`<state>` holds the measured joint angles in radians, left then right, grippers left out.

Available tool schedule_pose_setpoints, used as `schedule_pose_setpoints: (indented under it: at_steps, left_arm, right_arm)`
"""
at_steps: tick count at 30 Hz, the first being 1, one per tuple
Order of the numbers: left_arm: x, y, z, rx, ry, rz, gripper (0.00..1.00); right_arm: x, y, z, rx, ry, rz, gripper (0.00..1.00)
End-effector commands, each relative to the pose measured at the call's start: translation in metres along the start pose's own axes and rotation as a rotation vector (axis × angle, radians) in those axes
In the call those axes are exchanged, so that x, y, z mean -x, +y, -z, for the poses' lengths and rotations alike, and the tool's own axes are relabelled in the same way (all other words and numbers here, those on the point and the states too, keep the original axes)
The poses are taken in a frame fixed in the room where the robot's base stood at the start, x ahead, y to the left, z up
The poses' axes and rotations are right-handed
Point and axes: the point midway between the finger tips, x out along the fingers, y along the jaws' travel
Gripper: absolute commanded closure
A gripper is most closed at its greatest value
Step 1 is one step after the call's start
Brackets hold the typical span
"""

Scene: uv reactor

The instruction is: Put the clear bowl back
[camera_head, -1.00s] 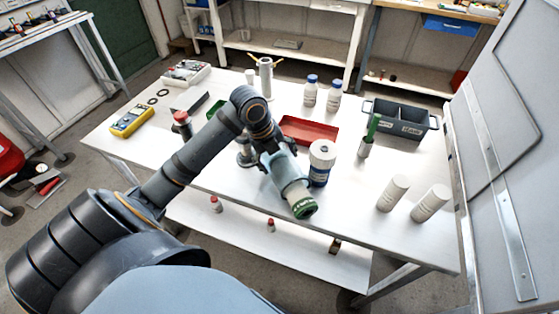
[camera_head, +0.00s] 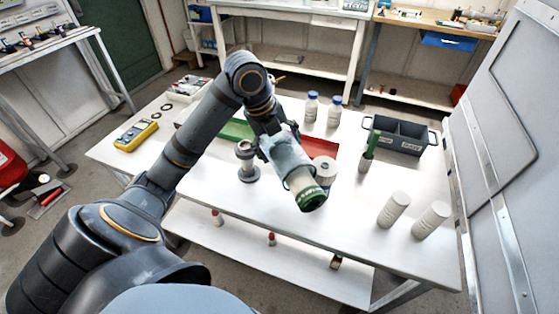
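My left gripper (camera_head: 272,148) seems shut around the upper part of the clear bowl (camera_head: 293,167). The bowl is bluish and see-through, with a pale cylinder inside and a green ring (camera_head: 311,200) at its lower end. It is tilted, with the green end toward the lower right, and appears held above the table. It partly covers a white jar (camera_head: 326,168) behind it; I cannot tell whether they touch. A metal fitting on a round foot (camera_head: 247,162) stands just left of the gripper. My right gripper is not in view.
Behind the bowl lie a red tray (camera_head: 328,148) and a green tray (camera_head: 237,130). Two blue-capped bottles (camera_head: 334,112), a grey divided bin (camera_head: 402,136), a green-handled brush (camera_head: 369,148) and two white cylinders (camera_head: 393,211) stand on the table. The front middle of the table (camera_head: 270,210) is clear.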

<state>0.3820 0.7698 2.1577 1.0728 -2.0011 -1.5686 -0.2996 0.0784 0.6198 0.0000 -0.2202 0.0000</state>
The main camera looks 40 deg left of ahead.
Motion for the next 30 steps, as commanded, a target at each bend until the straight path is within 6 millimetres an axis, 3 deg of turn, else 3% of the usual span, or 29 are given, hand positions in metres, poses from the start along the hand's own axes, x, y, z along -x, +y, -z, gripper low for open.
schedule_pose_setpoints:
  at_steps: [1,9,24,30]
  left_arm:
    - [0.026,-0.009,0.000,0.000,0.000,0.000,0.66]
    - [0.060,-0.019,0.000,0.001,0.001,-0.002,0.66]
    - [0.065,-0.021,0.000,0.000,0.001,-0.002,0.66]
    - [0.065,-0.021,0.000,0.000,0.001,-0.002,0.66]
  right_arm:
    - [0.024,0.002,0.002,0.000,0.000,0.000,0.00]
    - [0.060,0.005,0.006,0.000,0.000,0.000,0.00]
    - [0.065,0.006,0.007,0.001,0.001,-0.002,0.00]
    - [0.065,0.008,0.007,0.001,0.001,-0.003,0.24]
